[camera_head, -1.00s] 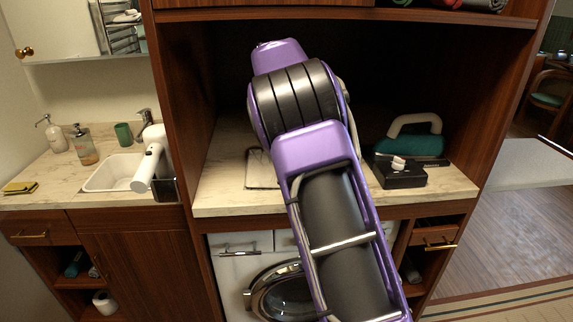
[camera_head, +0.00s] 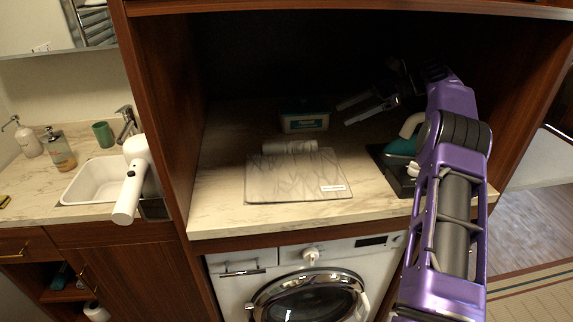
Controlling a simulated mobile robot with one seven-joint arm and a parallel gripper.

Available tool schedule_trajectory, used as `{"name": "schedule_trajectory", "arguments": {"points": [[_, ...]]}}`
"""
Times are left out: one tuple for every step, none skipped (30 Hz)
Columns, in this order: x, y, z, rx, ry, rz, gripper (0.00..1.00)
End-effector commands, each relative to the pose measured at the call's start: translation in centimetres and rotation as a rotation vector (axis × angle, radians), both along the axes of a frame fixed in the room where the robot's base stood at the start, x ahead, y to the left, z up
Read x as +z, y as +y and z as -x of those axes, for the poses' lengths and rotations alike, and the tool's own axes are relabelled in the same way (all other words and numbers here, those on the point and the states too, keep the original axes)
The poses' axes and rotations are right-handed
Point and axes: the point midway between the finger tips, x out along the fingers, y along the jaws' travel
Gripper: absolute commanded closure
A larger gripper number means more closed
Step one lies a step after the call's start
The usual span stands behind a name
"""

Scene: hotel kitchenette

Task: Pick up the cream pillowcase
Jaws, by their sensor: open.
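No cloth here is plainly the cream pillowcase. A flat, pale grey-cream rectangle (camera_head: 290,178) with faint lines and a small white label lies on the counter; I cannot tell whether it is cloth or a board. A pale rolled or ridged item (camera_head: 290,146) lies along its back edge. My gripper (camera_head: 342,114) is inside the dark alcove, to the right of and behind both, pointing left. Its two fingers are apart with nothing between them. It appears to be above the counter.
A teal-labelled tub (camera_head: 303,117) stands behind the rolled item, near my fingertips. A teal iron (camera_head: 403,146) and dark tray sit at right, partly behind my arm. A washing machine (camera_head: 308,282) is under the counter. Wooden side walls and an upper shelf enclose the alcove.

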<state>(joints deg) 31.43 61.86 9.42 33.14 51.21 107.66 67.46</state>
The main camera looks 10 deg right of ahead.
Motion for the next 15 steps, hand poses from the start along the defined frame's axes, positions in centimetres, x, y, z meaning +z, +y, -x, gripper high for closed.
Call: {"name": "schedule_trajectory", "arguments": {"points": [[-0.8, -0.5, -0.1, -0.012, 0.034, -0.028, 0.28], [-1.1, -0.7, 0.0, -0.017, 0.051, -0.042, 0.28], [-1.4, -1.0, 0.0, -0.025, 0.071, -0.059, 0.28], [-1.6, -1.1, 0.0, -0.029, 0.084, -0.067, 0.28], [-1.8, -1.2, 0.0, -0.032, 0.095, -0.076, 0.28], [-1.9, -1.3, 0.1, -0.035, 0.106, -0.083, 0.28], [-2.0, -1.2, 0.1, -0.036, 0.111, -0.087, 0.28], [-2.1, -1.1, 0.1, -0.037, 0.114, -0.089, 0.28], [-2.3, -0.9, 0.0, -0.037, 0.117, -0.091, 0.28], [-2.4, -0.6, 0.0, -0.036, 0.118, -0.092, 0.28], [-2.6, -0.3, 0.0, -0.036, 0.118, -0.092, 0.28], [-2.7, 0.1, -0.1, -0.036, 0.117, -0.091, 0.28], [-2.9, 0.4, 0.0, -0.035, 0.117, -0.091, 0.28], [-3.0, 0.8, 0.0, -0.035, 0.118, -0.091, 0.28], [-3.2, 1.2, 0.0, -0.036, 0.117, -0.090, 0.28]]}}
